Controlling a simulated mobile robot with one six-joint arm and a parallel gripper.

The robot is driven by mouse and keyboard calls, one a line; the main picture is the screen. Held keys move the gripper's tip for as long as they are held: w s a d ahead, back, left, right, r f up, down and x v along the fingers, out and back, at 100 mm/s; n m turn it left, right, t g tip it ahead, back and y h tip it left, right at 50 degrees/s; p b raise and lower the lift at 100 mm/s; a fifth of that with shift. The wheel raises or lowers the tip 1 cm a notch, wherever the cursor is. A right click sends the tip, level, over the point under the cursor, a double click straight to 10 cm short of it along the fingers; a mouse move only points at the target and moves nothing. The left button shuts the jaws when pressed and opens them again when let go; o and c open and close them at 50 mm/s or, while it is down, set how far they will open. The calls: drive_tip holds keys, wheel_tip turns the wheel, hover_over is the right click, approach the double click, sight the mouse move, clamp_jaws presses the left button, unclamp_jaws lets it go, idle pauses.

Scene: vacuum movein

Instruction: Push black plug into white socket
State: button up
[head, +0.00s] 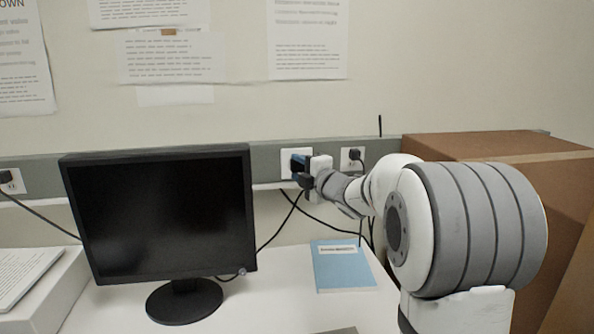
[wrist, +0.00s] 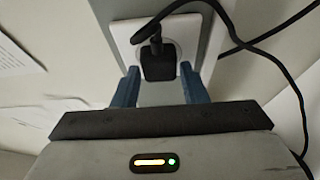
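The black plug (wrist: 158,64) sits against the white socket (wrist: 121,38) in the wrist view, with its cord leaving from the top. Whether it is fully seated cannot be told. My gripper (wrist: 158,74) is open, its two blue fingers standing on either side of the plug with a gap at each side. In the head view my gripper (head: 300,170) is right in front of the white socket plate (head: 287,154) on the grey wall strip, and it hides the plug there.
A second outlet (head: 352,157) with a black plug is just to the right. A monitor (head: 160,215) stands on the white desk at the left. A blue booklet (head: 340,275) lies on the desk. Brown boxes (head: 500,147) stand at the right. Loose black cables hang below the strip.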

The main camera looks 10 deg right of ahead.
drive_tip(key=o, duration=0.4)
drive_tip(key=shift+c, duration=0.2)
drive_tip(key=b+v, duration=0.1)
drive_tip(key=v, duration=0.7)
drive_tip(key=shift+w, duration=0.1)
